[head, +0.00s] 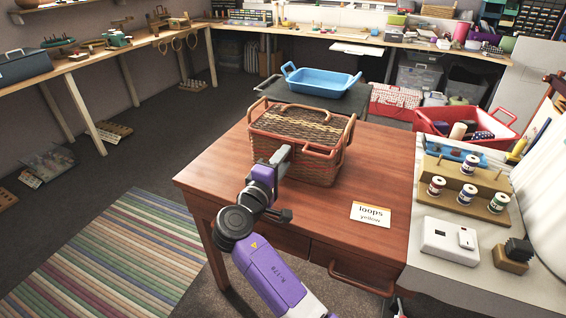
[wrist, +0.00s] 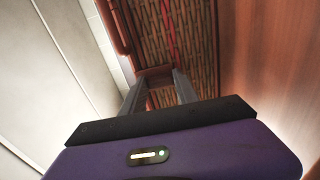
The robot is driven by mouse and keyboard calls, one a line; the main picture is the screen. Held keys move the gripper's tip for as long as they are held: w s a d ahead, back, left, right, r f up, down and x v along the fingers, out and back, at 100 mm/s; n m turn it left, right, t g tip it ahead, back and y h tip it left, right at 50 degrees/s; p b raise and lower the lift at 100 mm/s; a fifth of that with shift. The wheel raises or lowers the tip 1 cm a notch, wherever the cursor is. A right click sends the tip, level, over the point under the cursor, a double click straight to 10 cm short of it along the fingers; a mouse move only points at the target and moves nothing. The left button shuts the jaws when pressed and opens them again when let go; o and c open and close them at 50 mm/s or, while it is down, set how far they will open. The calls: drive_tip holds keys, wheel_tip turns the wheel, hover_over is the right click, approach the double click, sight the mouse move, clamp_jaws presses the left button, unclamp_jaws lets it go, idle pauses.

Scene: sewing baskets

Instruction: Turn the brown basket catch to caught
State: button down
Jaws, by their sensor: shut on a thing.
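The brown wicker basket (head: 312,167) stands on the wooden table with its dark woven lid (head: 298,122) lying over the top. My gripper (head: 283,152) is at the basket's front left side, and its fingers hide the catch in the head view. In the wrist view, the two grey fingers of my gripper (wrist: 160,84) are closed on a small reddish-brown piece, the catch (wrist: 154,72), against the wicker wall (wrist: 185,40). I cannot tell which way the catch is turned.
The reddish table (head: 225,165) has free room left of the basket. A card reading "loops yellow" (head: 370,214) lies to its right. A blue tray (head: 320,84) is behind the basket. A red bin (head: 430,124) and a spool rack (head: 462,180) stand at right.

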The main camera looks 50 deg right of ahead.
idle(0.3)
drive_tip(key=c, duration=0.9)
unclamp_jaws()
drive_tip(key=shift+v, duration=3.9)
